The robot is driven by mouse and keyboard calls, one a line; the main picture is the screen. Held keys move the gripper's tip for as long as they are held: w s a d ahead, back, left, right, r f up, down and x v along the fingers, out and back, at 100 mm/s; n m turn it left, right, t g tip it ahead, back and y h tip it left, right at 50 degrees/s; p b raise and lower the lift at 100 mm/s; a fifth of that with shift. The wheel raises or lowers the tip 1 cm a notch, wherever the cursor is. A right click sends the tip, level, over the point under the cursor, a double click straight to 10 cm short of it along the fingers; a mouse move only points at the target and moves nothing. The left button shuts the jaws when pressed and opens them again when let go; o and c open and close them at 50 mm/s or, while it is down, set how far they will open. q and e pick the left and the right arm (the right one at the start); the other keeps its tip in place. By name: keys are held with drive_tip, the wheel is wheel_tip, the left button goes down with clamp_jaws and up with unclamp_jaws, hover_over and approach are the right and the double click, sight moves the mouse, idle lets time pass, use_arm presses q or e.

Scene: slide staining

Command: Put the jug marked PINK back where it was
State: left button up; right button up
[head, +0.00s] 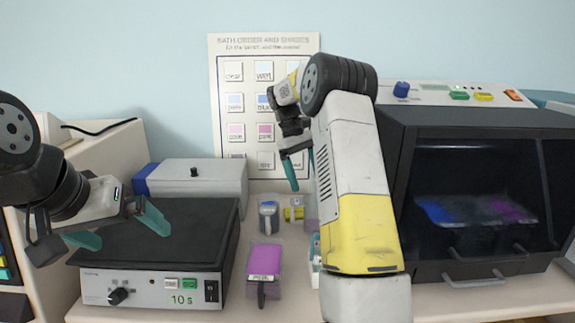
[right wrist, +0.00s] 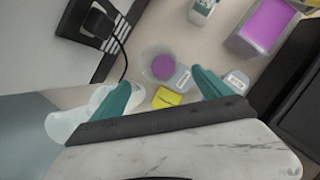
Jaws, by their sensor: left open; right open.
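In the right wrist view, a clear round jug with pink contents (right wrist: 163,67) stands between and beyond my right fingertips. A pale label (right wrist: 183,76) sits beside it, too small to read, so I cannot confirm PINK. My right gripper (right wrist: 163,92) is open and empty; in the head view it is raised in front of the wall chart (head: 226,110). My right arm hides part of the bench behind it there. My left gripper (head: 118,228) is open and empty, over the left front of the black-topped device (head: 170,218).
A magenta-filled dish (head: 264,259) stands at mid-bench and also shows in the right wrist view (right wrist: 265,24). Behind it are a small blue-topped container (head: 268,216) and a yellow item (head: 294,213). A dark cabinet (head: 400,190) stands right. A cable (right wrist: 125,62) runs near the bench's back.

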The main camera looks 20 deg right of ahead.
drive_tip(key=s+a+r+m+t+y, duration=0.2)
drive_tip(key=s+a+r+t, duration=0.3)
drive_tip(key=s+r, duration=0.7)
drive_tip(key=s+a+f+m+t+y, duration=0.1)
drive_tip(key=s+a+t, duration=0.1)
drive_tip(key=s, duration=0.6)
drive_tip(key=s+a+f+m+t+y, duration=0.1)
drive_tip(key=s+a+f+m+t, duration=0.1)
drive_tip(key=s+a, duration=0.3)
drive_tip(key=s, duration=0.4)
drive_tip(key=shift+a+t+y, duration=0.2)
drive_tip(key=shift+t+y, duration=0.1)
drive_tip(key=shift+t, duration=0.1)
